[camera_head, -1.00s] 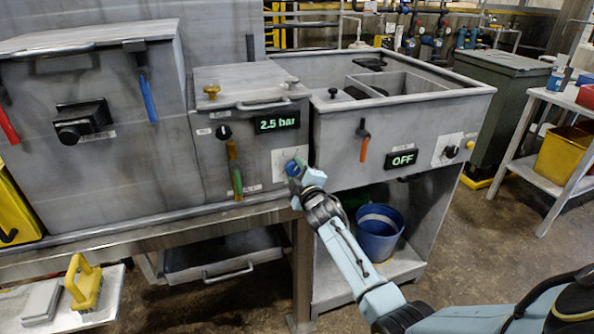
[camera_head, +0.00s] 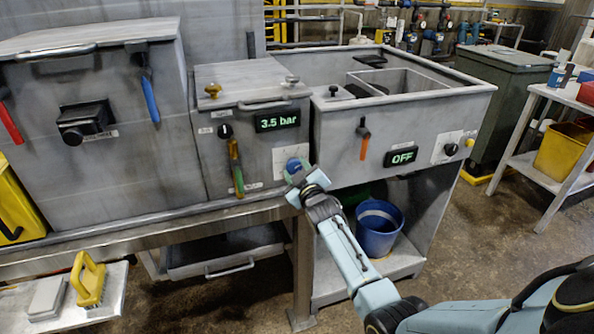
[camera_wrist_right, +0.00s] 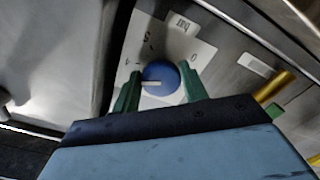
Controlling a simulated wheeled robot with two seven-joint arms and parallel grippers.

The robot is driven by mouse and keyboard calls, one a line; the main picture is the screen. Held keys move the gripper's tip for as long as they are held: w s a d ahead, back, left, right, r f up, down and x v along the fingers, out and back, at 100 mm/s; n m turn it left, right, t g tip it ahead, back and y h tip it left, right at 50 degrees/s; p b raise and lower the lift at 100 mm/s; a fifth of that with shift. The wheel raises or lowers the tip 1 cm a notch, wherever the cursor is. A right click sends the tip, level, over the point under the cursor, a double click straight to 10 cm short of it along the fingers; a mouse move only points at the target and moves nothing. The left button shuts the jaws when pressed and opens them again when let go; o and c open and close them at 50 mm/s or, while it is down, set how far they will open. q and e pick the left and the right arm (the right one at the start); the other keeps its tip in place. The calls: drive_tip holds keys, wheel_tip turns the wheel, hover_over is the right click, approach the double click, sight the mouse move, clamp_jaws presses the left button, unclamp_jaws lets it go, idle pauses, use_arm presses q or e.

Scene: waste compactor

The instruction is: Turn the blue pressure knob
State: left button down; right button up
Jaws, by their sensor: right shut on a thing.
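The blue pressure knob (camera_head: 293,165) sits on a white dial plate (camera_head: 284,158) on the front of the middle grey unit. In the right wrist view the knob (camera_wrist_right: 160,77) shows a white pointer line lying nearly level, and the plate carries the word "bar" and scale marks. My right gripper (camera_head: 297,172) is at the knob, and its green fingers (camera_wrist_right: 158,88) are on either side of it, shut on it. The display (camera_head: 277,121) above reads 3.5 bar. My left gripper is not in view.
The right unit has an orange handle (camera_head: 364,141) and an OFF display (camera_head: 402,157). A blue bucket (camera_head: 378,228) stands on the shelf below.

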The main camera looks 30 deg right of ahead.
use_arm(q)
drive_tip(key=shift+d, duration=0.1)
use_arm(e)
drive_tip(key=o, duration=0.9)
use_arm(q)
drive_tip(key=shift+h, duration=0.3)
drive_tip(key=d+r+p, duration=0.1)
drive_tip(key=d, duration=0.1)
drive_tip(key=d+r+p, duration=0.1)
drive_tip(key=p, duration=0.1)
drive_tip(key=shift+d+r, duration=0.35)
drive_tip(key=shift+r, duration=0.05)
use_arm(e)
drive_tip(key=v, duration=1.3)
drive_tip(key=shift+s, duration=0.25)
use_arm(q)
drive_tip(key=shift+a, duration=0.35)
use_arm(e)
drive_tip(key=shift+f, duration=0.1)
